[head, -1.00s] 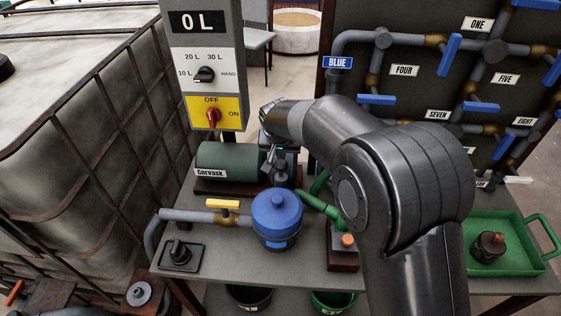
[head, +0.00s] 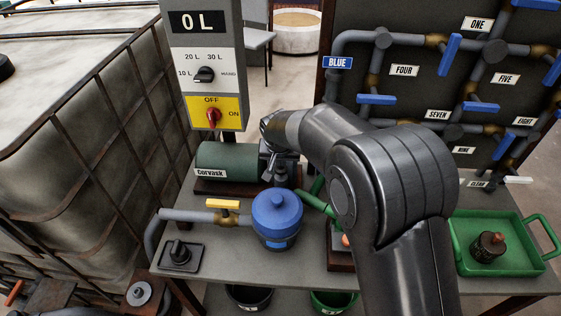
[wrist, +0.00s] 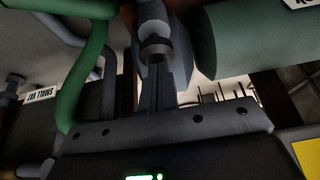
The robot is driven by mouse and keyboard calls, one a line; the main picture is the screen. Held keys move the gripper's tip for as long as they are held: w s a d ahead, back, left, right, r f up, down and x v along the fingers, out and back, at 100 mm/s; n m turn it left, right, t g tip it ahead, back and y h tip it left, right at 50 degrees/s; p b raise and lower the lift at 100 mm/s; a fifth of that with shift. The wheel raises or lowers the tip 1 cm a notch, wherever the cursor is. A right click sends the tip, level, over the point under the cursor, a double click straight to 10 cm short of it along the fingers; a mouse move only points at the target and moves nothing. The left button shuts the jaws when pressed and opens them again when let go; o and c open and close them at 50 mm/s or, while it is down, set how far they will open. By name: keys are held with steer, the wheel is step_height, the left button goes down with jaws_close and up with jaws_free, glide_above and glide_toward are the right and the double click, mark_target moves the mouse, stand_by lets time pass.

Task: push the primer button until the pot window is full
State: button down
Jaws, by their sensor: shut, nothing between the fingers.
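My gripper (head: 281,168) is behind the pot, by the end of the green Corvask motor (head: 226,160). In the wrist view my gripper (wrist: 158,80) is shut and empty, tips close to a grey, dark-ringed cylindrical part (wrist: 155,45); contact is unclear.
A control post (head: 207,60) shows 0 L, its red switch (head: 213,117) below. A yellow-handled valve (head: 222,204) sits left of the pot. Blue-handled pipework (head: 440,80) fills the right rear. A green tray (head: 515,262) is at right. A caged tank (head: 80,120) is at left.

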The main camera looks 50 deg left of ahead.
steer(key=shift+f, duration=0.35)
steer(key=shift+r, duration=2)
steer(key=shift+r, duration=3)
